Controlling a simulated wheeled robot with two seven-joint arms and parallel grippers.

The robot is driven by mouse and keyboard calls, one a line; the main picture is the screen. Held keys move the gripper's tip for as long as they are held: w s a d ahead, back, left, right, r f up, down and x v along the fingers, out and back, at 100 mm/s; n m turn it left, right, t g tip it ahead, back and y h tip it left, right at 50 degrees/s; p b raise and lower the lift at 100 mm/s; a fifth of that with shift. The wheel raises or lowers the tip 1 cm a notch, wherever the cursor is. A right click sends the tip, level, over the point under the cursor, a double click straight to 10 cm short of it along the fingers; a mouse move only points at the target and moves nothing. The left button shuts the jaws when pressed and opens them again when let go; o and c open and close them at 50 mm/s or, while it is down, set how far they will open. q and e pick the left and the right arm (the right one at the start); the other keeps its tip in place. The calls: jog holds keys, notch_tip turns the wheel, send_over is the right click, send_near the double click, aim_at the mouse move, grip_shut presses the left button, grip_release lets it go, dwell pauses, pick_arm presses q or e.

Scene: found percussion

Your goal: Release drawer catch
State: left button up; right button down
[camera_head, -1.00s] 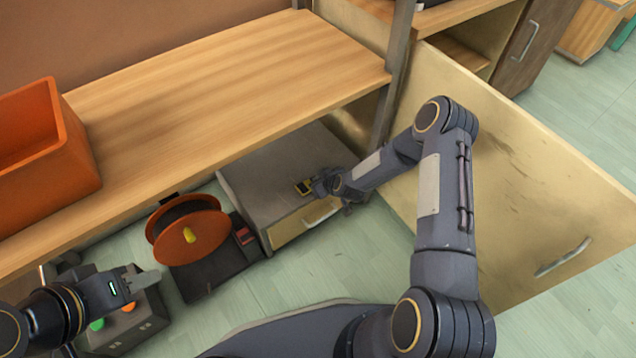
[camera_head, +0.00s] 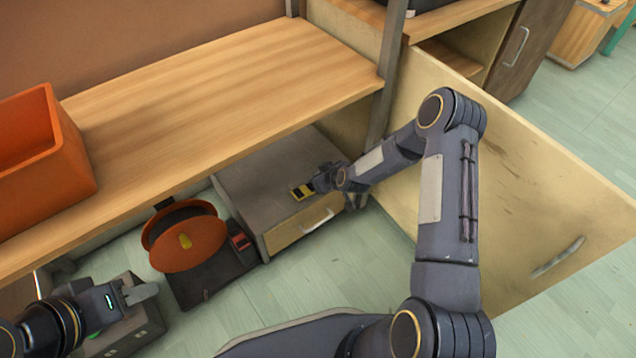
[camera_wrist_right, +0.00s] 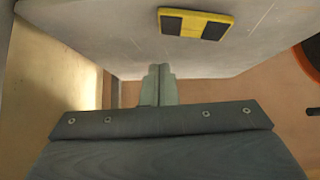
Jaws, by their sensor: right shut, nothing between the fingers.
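A grey cabinet (camera_head: 262,185) stands under the wooden bench, with a pale drawer front and a light handle (camera_head: 317,222). A yellow-and-black catch (camera_head: 302,191) lies on its top near the front right; it also shows in the right wrist view (camera_wrist_right: 195,24). My right gripper (camera_head: 322,182) is just right of the catch, close to the cabinet top. In the wrist view its fingers (camera_wrist_right: 160,84) are together, with nothing between them and apart from the catch. My left gripper (camera_head: 140,292) is at lower left, over a dark control box (camera_head: 135,333); its finger gap is not clear.
The wooden bench (camera_head: 220,90) overhangs the cabinet, with an orange bin (camera_head: 40,150) on it. An orange reel (camera_head: 187,240) stands left of the cabinet. An open pale door (camera_head: 520,190) is right of my right arm. Floor before the cabinet is clear.

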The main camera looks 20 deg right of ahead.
jog(key=d+p+v, duration=0.1)
jog(key=p+v, duration=0.1)
jog(key=v, duration=0.7)
jog(key=shift+w+d, duration=0.2)
jog(key=shift+w, duration=0.05)
